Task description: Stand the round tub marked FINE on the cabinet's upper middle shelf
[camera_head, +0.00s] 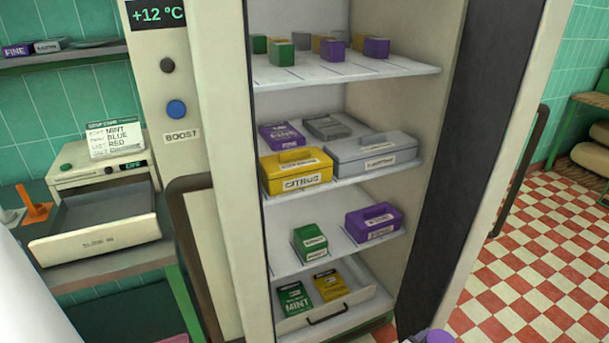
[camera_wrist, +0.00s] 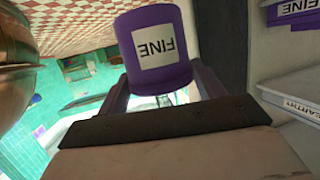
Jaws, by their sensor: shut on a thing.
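The round purple tub (camera_wrist: 155,45) with a white FINE label is held between the two fingers of my gripper (camera_wrist: 163,88) in the wrist view. Its label reads upside down there, and the floor is also at the top of that picture. In the head view only a bit of the purple tub (camera_head: 438,337) shows at the bottom edge, in front of the open cabinet and below its shelves. The upper middle shelf (camera_head: 345,177) carries a yellow CITRUS box, a grey box in front, and a purple FINE box and another grey box behind.
The cabinet's door (camera_head: 470,150) stands open on the right. The top shelf (camera_head: 400,68) holds several small boxes. The lower middle shelf (camera_head: 338,252) holds a green and a purple box. A bottom drawer (camera_head: 345,310) is pulled out. A copper vessel (camera_wrist: 15,75) is close in the wrist view.

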